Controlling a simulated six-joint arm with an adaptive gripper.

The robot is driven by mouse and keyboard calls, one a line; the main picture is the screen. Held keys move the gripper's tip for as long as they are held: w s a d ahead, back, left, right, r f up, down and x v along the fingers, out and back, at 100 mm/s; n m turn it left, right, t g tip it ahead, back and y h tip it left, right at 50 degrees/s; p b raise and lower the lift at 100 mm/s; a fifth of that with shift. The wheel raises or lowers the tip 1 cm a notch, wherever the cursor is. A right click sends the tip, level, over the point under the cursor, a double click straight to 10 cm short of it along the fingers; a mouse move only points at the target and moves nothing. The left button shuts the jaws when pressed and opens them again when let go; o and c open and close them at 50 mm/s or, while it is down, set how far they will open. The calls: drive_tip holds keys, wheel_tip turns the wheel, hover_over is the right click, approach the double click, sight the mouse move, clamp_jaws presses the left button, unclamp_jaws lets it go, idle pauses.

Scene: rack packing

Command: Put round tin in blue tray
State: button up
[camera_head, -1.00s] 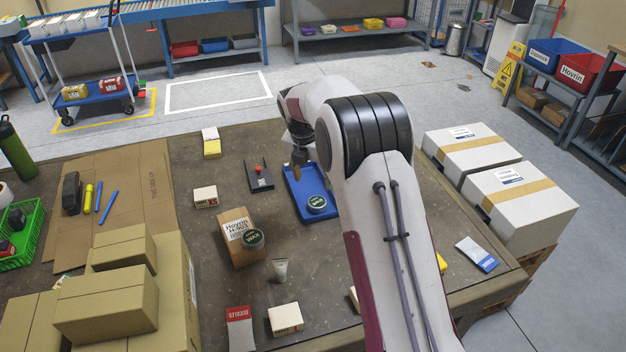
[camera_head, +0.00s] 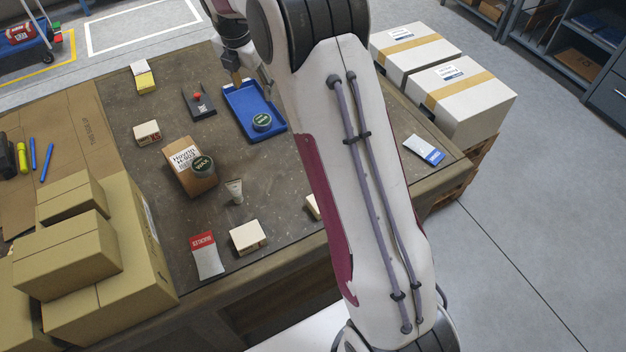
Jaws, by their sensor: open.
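A round green WAX tin (camera_head: 262,121) lies in the near part of the blue tray (camera_head: 273,136). My gripper (camera_head: 249,80) is above the far end of the tray, apart from the tin. It is open, with nothing seen between its fingers; my own arm hides part of it. A second round WAX tin (camera_head: 203,166) rests on a brown labelled box (camera_head: 187,183) left of and nearer than the tray.
A dark holder with a red knob (camera_head: 199,101) stands left of the tray. Small cartons (camera_head: 147,133), a tube (camera_head: 234,191) and a red-topped packet (camera_head: 207,255) are spread over the table. Stacked cardboard boxes (camera_head: 75,255) fill the near left. White boxes (camera_head: 460,95) stand beyond the right edge.

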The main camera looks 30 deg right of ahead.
drive_tip(key=s+a+r+m+t, duration=0.1)
drive_tip(key=s+r+m, duration=0.55)
drive_tip(key=s, duration=0.35)
drive_tip(key=s+a+r+m, duration=0.2)
drive_tip(key=s+r+m, duration=0.4)
drive_tip(key=s+r, duration=0.3)
drive_tip(key=s+a+f+m+t+y, duration=0.1)
drive_tip(key=s+m, duration=0.5)
drive_tip(key=s, duration=0.5)
drive_tip(key=s+a+f+m+t, duration=0.1)
drive_tip(key=s+f+m, duration=0.1)
drive_tip(key=s+m, duration=0.4)
drive_tip(key=s, duration=0.5)
drive_tip(key=shift+s+a+f+y, duration=0.25)
drive_tip(key=shift+y, duration=0.15)
drive_tip(key=shift+m, duration=0.25)
